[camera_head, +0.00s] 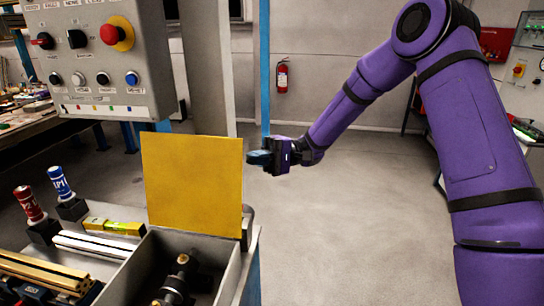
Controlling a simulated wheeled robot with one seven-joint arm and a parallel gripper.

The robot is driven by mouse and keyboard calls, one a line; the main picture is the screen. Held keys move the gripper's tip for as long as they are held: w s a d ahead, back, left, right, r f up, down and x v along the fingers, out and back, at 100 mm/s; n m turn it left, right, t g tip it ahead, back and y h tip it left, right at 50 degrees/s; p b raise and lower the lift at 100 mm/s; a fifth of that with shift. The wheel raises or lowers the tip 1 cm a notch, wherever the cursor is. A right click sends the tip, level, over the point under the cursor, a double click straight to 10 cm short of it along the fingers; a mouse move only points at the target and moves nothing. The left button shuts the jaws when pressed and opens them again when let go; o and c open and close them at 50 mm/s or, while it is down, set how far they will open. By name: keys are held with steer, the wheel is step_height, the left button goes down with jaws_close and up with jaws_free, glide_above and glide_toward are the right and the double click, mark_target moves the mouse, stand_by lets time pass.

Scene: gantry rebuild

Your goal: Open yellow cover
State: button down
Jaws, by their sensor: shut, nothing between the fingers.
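The yellow cover (192,185) stands upright at the back edge of a grey open-topped box (228,284). The box's inside shows, with a dark metal fitting with brass-coloured parts (178,280) in it. My gripper (259,160) is just right of the cover's upper right edge, pointing left. It is shut and holds nothing. Its fingertips look close to the cover's edge, but I cannot tell whether they touch it. My purple arm reaches in from the right.
A grey control panel (95,90) with knobs and buttons hangs at upper left. Open floor (350,220) lies to the right. A fire extinguisher (282,77) hangs behind.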

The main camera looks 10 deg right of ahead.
mark_target(241, 165)
steer(key=shift+s+a+r, duration=0.15)
steer(key=shift+s+a, duration=0.1)
steer(key=shift+s, duration=0.4)
steer(key=shift+s+a+r, duration=0.2)
steer(key=shift+s+a, duration=0.1)
steer(key=shift+s, duration=0.3)
steer(key=shift+s+a+r, duration=0.15)
steer(key=shift+s+a, duration=0.1)
steer(key=shift+s, duration=0.4)
steer(key=shift+s+a+r+n, duration=0.2)
steer(key=shift+s+r+n, duration=0.1)
steer(key=shift+s, duration=0.15)
steer(key=s, duration=0.1)
steer(key=s+n+h, duration=0.1)
steer(key=s+a, duration=0.1)
steer(key=shift+s+r+n+t+h, duration=0.1)
steer(key=shift+r+n+t+h, duration=0.2)
steer(key=shift+h, duration=0.1)
